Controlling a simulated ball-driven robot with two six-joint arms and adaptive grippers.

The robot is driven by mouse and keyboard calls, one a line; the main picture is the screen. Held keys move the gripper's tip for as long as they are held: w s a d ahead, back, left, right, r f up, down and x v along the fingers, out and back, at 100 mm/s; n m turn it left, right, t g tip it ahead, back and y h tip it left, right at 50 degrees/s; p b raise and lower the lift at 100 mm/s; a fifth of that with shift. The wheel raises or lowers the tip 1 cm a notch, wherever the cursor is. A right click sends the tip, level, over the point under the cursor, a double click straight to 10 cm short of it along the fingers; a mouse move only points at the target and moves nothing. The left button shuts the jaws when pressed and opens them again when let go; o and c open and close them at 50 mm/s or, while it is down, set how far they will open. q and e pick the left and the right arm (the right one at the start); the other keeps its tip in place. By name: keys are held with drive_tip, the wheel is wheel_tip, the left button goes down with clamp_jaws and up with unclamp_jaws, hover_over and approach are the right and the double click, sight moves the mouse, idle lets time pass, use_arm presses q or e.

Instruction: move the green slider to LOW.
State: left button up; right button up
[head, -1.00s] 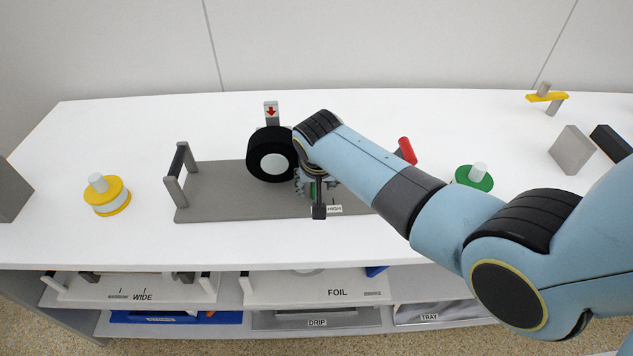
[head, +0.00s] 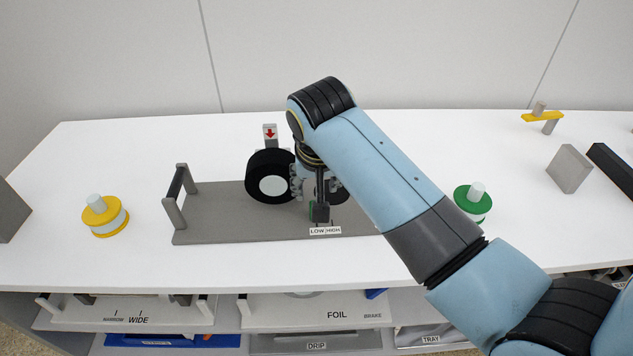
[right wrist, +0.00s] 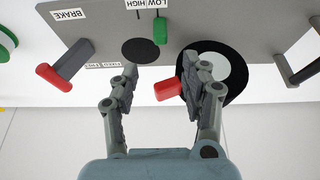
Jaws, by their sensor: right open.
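The green slider (right wrist: 160,30) stands upright on the grey plate (right wrist: 220,22), at the LOW side of its LOW/HIGH labels (right wrist: 147,3) in the right wrist view. In the head view only a sliver of the slider (head: 312,208) shows, beside my gripper and above the LOW label (head: 317,231). My right gripper (head: 320,212) is over the plate. In the right wrist view it is open (right wrist: 158,68), with the slider beyond its fingertips and apart from them. My left gripper is not in view.
A black roller (head: 270,177) and red-arrow post (head: 270,133) stand close to my right gripper. A red-handled lever (right wrist: 55,78) is near the BRAKE label. A red-tipped part (right wrist: 167,88) shows between my fingers. Yellow (head: 105,216) and green (head: 473,203) spools flank the plate.

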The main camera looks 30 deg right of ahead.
drive_tip(key=shift+o, duration=0.2)
drive_tip(key=a+f+m+y+b, duration=0.1)
drive_tip(key=a+f+m+y, duration=0.1)
drive_tip(key=a+m+y, duration=0.4)
drive_tip(key=d+f+m+y+b, duration=0.2)
drive_tip(key=d+m+y+b, duration=0.2)
drive_tip(key=d+m+b, duration=0.95)
drive_tip(key=shift+n+t, duration=0.4)
drive_tip(key=shift+n, duration=0.35)
drive_tip(key=x, duration=0.6)
drive_tip(key=d+p+x, duration=0.1)
drive_tip(key=x, duration=0.2)
drive_tip(key=shift+w+a+f, duration=0.3)
drive_tip(key=shift+w+f, duration=0.2)
drive_tip(key=shift+w, duration=0.1)
